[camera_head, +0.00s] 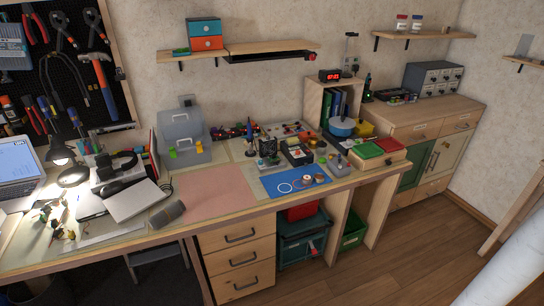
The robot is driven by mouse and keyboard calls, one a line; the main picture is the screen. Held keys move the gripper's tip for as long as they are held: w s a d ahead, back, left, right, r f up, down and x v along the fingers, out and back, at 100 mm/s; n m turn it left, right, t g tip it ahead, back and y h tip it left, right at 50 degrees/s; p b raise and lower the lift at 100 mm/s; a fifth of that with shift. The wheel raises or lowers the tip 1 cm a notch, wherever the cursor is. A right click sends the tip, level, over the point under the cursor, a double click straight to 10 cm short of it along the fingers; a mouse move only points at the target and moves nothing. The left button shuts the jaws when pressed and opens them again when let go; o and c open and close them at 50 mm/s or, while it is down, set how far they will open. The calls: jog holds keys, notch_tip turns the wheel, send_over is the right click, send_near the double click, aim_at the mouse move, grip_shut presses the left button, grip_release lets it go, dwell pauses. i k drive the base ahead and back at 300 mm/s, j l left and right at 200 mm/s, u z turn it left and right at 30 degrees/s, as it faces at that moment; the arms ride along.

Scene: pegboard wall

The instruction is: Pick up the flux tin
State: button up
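I cannot tell for certain which object is the flux tin; the small items are too tiny to read. Two small round copper-and-pale items stand close together at the right of the blue mat (268,184), the left one (307,179) and the right one (320,178). Behind them, small round items (311,142) sit near the dark electronic device (297,152) on the workbench (222,209). My gripper is not in view.
A pink mat (213,196) lies clear left of the blue mat. A grey box with a knob (340,165) and red and green trays (366,150) stand to the right. A laptop (20,168) and lamp (66,165) crowd the left end. Open floor (395,250) lies at right.

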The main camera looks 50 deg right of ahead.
aim_at(318, 178)
jog(key=z, duration=1.25)
jog(key=l+z, duration=0.35)
jog(key=i+l+z, duration=0.1)
jog(key=l+z, duration=0.2)
